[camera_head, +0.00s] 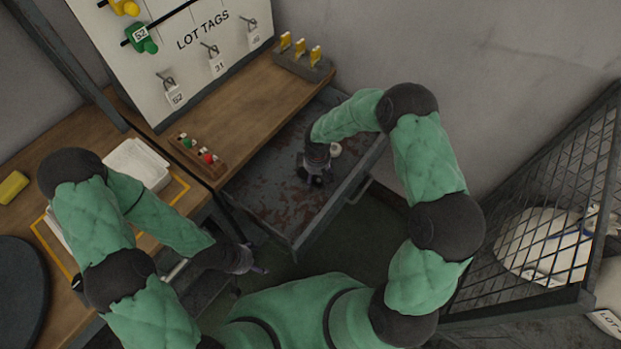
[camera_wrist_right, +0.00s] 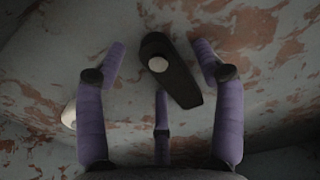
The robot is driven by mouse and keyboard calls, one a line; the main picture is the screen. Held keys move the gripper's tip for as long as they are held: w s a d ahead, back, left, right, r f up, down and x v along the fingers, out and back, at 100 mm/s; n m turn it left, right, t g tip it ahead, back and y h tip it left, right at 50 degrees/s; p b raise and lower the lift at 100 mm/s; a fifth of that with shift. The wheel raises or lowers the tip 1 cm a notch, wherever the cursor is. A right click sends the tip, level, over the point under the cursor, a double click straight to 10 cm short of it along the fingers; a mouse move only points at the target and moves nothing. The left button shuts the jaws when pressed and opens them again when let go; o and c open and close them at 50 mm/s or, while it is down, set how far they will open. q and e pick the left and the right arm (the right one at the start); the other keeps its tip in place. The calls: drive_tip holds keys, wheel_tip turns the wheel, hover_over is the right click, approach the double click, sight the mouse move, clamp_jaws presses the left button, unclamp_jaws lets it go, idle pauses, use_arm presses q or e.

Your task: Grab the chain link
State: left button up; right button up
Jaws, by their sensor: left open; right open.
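In the right wrist view a dark, elongated link with a pale round pin at one end (camera_wrist_right: 180,83) lies on the worn drawer floor. It looks like the chain link. My right gripper (camera_wrist_right: 160,62) is open, its purple fingers spread on either side of the link, with no grip on it. In the head view my right gripper (camera_head: 314,180) is down inside the open drawer (camera_head: 262,196); I cannot make out the link there. My left gripper (camera_head: 256,268) is open and empty, below the bench front and left of the drawer.
A white round object (camera_head: 336,150) lies in the drawer close to my right gripper; it also shows in the right wrist view (camera_wrist_right: 69,114). The drawer walls surround the gripper. A mesh bin (camera_head: 560,165) stands at right, and a white tray (camera_head: 137,163) sits on the bench.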

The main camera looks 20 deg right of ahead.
clamp_jaws()
drive_tip(key=shift+r, duration=0.1)
